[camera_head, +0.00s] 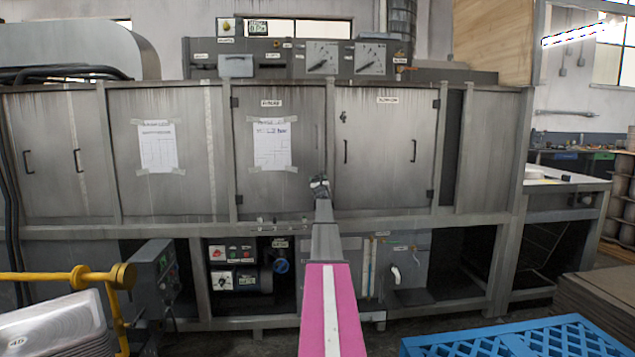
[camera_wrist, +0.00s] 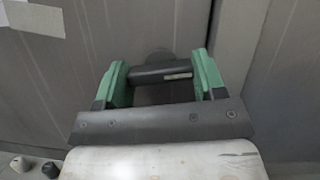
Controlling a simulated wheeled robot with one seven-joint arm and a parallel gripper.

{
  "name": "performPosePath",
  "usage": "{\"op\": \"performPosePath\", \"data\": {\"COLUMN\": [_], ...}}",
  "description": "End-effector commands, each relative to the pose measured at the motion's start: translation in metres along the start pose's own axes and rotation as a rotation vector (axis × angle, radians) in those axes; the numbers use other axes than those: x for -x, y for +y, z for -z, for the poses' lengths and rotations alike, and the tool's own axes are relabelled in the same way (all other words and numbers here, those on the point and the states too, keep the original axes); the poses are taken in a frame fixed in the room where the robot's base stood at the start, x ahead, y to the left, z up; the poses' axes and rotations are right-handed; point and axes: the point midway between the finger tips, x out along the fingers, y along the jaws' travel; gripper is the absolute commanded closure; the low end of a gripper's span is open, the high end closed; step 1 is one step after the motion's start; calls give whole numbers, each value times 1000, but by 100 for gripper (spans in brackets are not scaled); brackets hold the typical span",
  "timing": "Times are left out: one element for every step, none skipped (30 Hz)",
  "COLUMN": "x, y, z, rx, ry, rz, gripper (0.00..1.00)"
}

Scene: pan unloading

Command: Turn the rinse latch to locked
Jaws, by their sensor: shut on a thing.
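The latch (camera_wrist: 160,72) shows in the wrist view as a dark grey bar on a round base on the grey metal front. It lies across the picture, nearly level, with a small pale strip on it. My gripper (camera_wrist: 161,75) has its two green fingers at the bar's two ends, shut on it. In the head view my gripper (camera_head: 320,183) is small and far off, at the right edge of the door with a paper sheet. The arm hides part of the front below it, and the latch's lock marking cannot be made out.
The long grey machine (camera_head: 380,180) has several doors with handles and gauges on top. A yellow rail (camera_head: 60,277) and stacked metal trays (camera_head: 55,325) stand at the lower left. A blue pallet (camera_head: 520,340) lies at the lower right. A control box (camera_head: 155,275) sticks out low on the left.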

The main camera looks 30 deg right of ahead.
Motion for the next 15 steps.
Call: {"op": "performPosePath", "data": {"x": [0, 0, 0, 0, 0, 0, 0, 0, 0, 0, 0, 0, 0, 0, 0], "y": [-1, -1, -1, -1, -1, -2, -2, -2, -2, -2, -2, -2, -2, -2, -2], "z": [0, 0, 0, 0, 0, 0, 0, 0, 0, 0, 0, 0, 0, 0, 0], "rx": [31, 53, 83, 107, 132, 166, 192, 219, 254, 281, 307, 343, 369, 395, 431], "ry": [0, 0, 0, 0, 0, 0, 0, 0, 1, 1, 0, 0, 0, 0, 0], "rz": [-13, -22, -34, -44, -54, -68, -79, -90, -104, -115, -126, -141, -152, -163, -178], "gripper": [60, 60, 60, 60, 60, 60, 60, 60, 60, 60, 60, 60, 60, 60, 60]}}
